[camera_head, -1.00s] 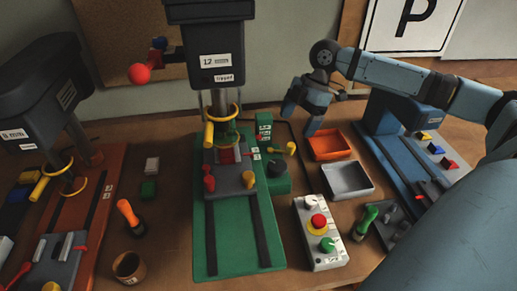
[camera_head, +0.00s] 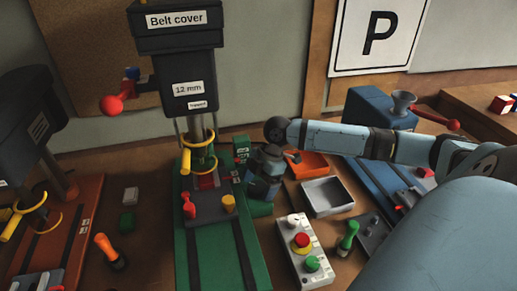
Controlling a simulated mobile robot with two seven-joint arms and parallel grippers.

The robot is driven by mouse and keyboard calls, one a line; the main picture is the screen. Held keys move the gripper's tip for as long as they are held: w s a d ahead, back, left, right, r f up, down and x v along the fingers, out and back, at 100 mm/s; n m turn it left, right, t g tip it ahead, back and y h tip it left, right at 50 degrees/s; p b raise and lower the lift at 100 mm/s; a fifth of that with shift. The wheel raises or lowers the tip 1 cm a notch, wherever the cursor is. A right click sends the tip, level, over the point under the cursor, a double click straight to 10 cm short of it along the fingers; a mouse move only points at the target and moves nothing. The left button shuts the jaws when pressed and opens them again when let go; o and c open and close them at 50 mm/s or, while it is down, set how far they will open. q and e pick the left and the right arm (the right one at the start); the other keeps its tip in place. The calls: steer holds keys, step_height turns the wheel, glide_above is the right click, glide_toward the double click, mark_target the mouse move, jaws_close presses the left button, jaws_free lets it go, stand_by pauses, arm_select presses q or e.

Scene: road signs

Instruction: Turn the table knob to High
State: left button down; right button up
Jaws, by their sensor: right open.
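A green box (camera_head: 262,208) sits against the right side of the green drill-press base (camera_head: 205,240). Its knob and yellow-tipped handle are hidden behind my right gripper. My right gripper (camera_head: 264,186) is open, points down and is directly over this box; I cannot tell if it touches the knob. A green upright panel with a small label (camera_head: 241,150) stands behind it. Whether the knob's setting marks read High cannot be seen. My left gripper is not in view.
A grey control box (camera_head: 304,262) with a red button (camera_head: 301,241) stands right of the base. An orange tray (camera_head: 308,165) and a grey tray (camera_head: 327,197) are just right of the gripper. The drill head (camera_head: 185,70) rises close on the left.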

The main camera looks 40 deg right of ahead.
steer(key=shift+f, duration=0.1)
steer(key=c, duration=0.9)
steer(key=shift+m+p, duration=0.3)
steer(key=shift+p, duration=0.15)
